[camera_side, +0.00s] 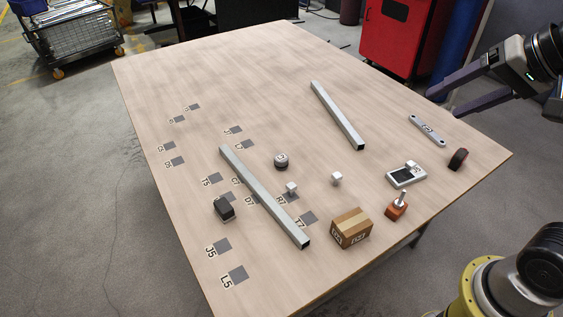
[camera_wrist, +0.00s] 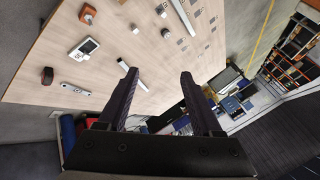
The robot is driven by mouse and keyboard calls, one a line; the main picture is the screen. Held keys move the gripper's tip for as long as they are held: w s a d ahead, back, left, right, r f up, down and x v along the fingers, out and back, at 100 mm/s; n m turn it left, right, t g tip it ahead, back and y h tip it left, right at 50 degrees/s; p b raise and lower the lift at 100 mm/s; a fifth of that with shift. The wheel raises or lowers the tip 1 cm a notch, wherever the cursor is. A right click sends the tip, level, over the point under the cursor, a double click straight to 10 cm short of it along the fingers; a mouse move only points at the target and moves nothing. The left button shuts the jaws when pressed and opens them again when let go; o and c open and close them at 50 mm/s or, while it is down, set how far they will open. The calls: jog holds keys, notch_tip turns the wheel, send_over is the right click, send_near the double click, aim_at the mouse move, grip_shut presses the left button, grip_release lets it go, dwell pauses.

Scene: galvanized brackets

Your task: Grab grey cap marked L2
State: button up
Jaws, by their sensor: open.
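A small round grey cap (camera_side: 281,158) with a dark lower edge sits on the table between the two long metal bars. A mark shows on it, but I cannot read it as L2. In the wrist view it appears to be the small round piece (camera_wrist: 165,33). My gripper (camera_side: 443,105) is open and empty, high at the right of the side view, well away from the cap. In the wrist view my two dark fingers (camera_wrist: 160,75) are spread apart with nothing between them.
Square metal bars (camera_side: 265,195) (camera_side: 338,115) flank the cap. Small pale cubes (camera_side: 291,188) (camera_side: 336,179) are near it. A cardboard box (camera_side: 351,228), orange-based switch (camera_side: 396,207), grey device (camera_side: 406,176), flat bracket (camera_side: 427,130) and dark roller (camera_side: 458,159) lie rightward. The far table is clear.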

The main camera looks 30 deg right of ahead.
jog(key=w+a+r+m, duration=0.2)
jog(key=w+m, duration=0.4)
jog(key=w, duration=0.8)
jog(key=m+g+y, duration=0.2)
jog(key=m+g, duration=0.2)
jog(key=m, duration=0.4)
send_over(282, 157)
jog(key=s+d, duration=0.1)
jog(key=s, duration=0.1)
jog(key=f, duration=3.9)
jog(key=shift+d+f, duration=0.2)
jog(key=shift+f, duration=0.2)
jog(key=shift+x, duration=3.25)
jog(key=shift+d, duration=0.1)
jog(key=shift+c, duration=0.4)
